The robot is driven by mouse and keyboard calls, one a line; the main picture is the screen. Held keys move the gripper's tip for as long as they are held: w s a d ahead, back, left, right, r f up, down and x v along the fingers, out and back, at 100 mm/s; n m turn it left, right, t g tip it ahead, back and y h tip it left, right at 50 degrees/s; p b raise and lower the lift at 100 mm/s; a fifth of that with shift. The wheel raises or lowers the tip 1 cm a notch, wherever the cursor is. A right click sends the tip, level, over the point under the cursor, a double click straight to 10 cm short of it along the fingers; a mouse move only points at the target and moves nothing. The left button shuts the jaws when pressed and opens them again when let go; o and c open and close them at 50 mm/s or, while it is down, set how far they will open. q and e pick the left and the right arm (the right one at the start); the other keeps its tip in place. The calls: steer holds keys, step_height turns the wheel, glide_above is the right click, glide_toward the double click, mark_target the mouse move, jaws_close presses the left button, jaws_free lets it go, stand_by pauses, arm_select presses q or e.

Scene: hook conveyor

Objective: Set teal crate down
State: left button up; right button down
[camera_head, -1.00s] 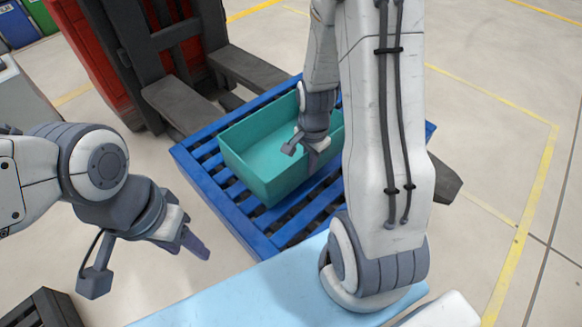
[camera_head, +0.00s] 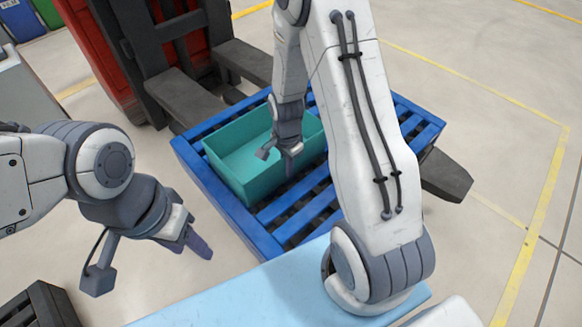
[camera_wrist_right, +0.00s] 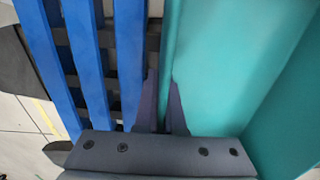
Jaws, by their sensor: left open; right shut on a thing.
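The teal crate (camera_head: 229,165) is open-topped, empty and looks level. It is over the left part of the blue slatted pallet (camera_head: 307,215); I cannot tell whether its base touches the slats. My right gripper (camera_head: 290,165) is shut on the crate's near right wall. In the right wrist view the crate's wall (camera_wrist_right: 172,60) runs between the two fingers, with blue slats (camera_wrist_right: 85,70) to its left. My left gripper (camera_head: 200,243) is open and empty, off the pallet's near left side.
A red forklift (camera_head: 105,60) with dark forks (camera_head: 183,98) stands behind the pallet. A pale blue surface (camera_head: 240,297) lies in front. A dark crate (camera_head: 40,306) is at the bottom left. Bare pallet slats show right of the teal crate.

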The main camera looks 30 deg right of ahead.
steer(key=shift+f, duration=0.1)
steer(key=c, duration=1)
jaws_free()
